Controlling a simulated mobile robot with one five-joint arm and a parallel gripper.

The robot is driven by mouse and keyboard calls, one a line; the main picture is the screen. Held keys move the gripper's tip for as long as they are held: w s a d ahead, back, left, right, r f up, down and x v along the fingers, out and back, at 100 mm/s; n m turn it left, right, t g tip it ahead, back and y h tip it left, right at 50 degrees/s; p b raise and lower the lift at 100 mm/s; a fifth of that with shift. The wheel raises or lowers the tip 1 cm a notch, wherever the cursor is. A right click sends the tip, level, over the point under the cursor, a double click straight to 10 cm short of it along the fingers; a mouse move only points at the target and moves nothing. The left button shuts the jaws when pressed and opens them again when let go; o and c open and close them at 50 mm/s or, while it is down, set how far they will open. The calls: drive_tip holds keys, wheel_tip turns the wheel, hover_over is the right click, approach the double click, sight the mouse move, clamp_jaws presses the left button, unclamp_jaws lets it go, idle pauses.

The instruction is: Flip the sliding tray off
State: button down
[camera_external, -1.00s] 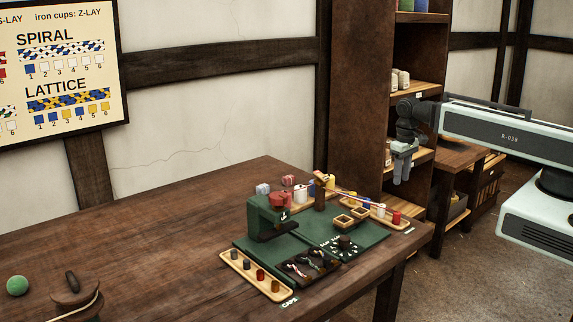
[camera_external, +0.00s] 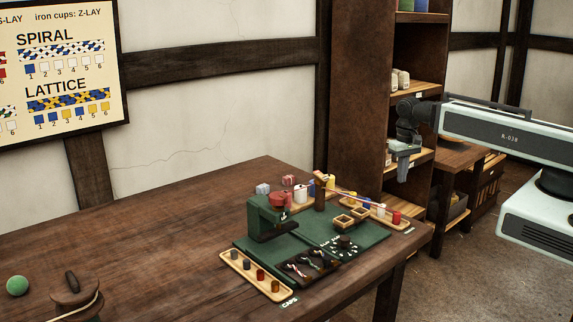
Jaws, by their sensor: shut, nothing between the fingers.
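A dark tray (camera_external: 322,279) with several small metallic and coloured pieces lies at the front of the green base (camera_external: 300,240) on the wooden table. It may be the sliding tray, but I cannot tell for sure. A green press-like machine (camera_external: 266,220) with a red part on top stands behind it. My gripper (camera_external: 402,178) hangs fingers down in front of the shelf, right of and above the table. It is shut, empty and apart from everything on the table.
A light wooden tray (camera_external: 240,266) of caps lies at the table's front. A green ball (camera_external: 17,285) and a round wooden lid (camera_external: 76,290) are at left. The table's middle left is clear.

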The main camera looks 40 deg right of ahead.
drive_tip(key=s+a+r+m+t+h, duration=0.1)
drive_tip(key=a+m, duration=0.4)
drive_tip(key=a, duration=0.3)
drive_tip(key=s+a+r+m+t+h, duration=0.1)
drive_tip(key=a+r+m+h, duration=0.1)
drive_tip(key=a+m, duration=0.3)
drive_tip(key=s+a+r+m+t+h+p, duration=0.1)
drive_tip(key=a+m, duration=0.3)
drive_tip(key=a, duration=0.8)
drive_tip(key=shift+r+m+t+h, duration=0.3)
drive_tip(key=shift+m+t, duration=0.1)
drive_tip(key=shift+t, duration=0.2)
drive_tip(key=s+a+r+n+t+y, duration=0.2)
drive_tip(key=s+a+n, duration=0.4)
drive_tip(key=s+a, duration=1.7)
drive_tip(key=shift+s+a+n+t+y+p, duration=0.4)
drive_tip(key=shift+a+t+y, duration=0.15)
drive_tip(key=shift+a, duration=0.5)
drive_tip(key=shift+f, duration=0.2)
